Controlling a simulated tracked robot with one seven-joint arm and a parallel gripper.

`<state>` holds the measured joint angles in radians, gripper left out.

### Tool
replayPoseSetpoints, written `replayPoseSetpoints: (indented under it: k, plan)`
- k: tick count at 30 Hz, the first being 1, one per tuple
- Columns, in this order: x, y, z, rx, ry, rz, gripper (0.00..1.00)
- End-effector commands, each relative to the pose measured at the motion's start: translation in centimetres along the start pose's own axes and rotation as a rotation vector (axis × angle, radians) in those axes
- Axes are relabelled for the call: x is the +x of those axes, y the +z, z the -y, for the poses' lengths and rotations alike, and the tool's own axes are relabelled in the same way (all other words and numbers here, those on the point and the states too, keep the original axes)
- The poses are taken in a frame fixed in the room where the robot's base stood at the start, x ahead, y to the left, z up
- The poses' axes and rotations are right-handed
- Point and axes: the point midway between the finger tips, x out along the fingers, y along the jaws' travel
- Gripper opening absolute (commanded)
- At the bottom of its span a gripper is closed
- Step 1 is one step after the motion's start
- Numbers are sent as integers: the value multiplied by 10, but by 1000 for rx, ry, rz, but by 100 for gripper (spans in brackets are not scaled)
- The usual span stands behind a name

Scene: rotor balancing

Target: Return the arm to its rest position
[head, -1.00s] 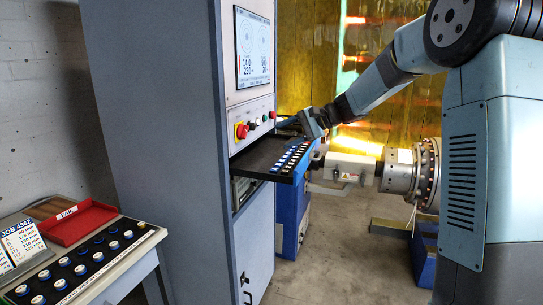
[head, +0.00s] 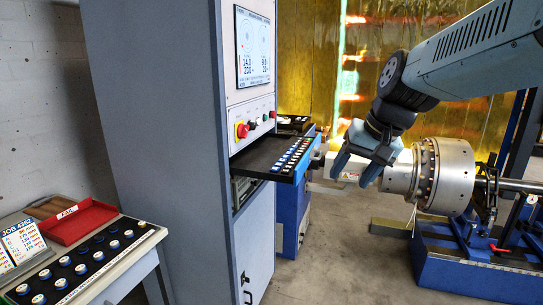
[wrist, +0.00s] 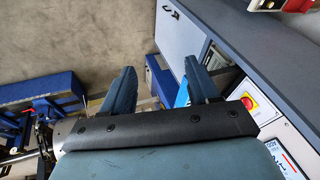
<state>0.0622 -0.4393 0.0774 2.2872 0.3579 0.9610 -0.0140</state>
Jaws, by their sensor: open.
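My gripper (head: 358,165) is open in the head view, in front of the left end of the rotor (head: 440,175). Its two fingers point down and left. I cannot tell whether it touches the rotor's shaft end. In the wrist view my gripper (wrist: 158,85) shows two blue fingers spread apart with nothing between them. My arm reaches in from the upper right of the head view, bent at a dark joint above the rotor.
A pulled-out drawer (head: 268,158) with rows of small weights juts from the grey cabinet (head: 160,130). A blue machine bed (head: 470,270) stands under the rotor. At left a table holds a red FAIL tray (head: 80,222) and a job card (head: 20,243). Floor shows between.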

Motion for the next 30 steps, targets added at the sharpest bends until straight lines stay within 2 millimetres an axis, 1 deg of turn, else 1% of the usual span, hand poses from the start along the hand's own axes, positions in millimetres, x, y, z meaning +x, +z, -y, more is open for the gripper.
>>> replayPoseSetpoints:
  k: [1, 6, 9, 12, 15, 18, 30]
  plan:
    - [-6, 13, -8, -24, 28, -21, 60]
    - [-18, 50, -40, -99, 129, -82, 60]
    - [-23, 68, -56, -138, 178, -112, 60]
    - [-26, 81, -69, -166, 215, -136, 60]
    - [-28, 88, -76, -184, 238, -150, 60]
    - [-28, 92, -80, -193, 250, -156, 60]
    - [-28, 92, -81, -194, 251, -157, 60]
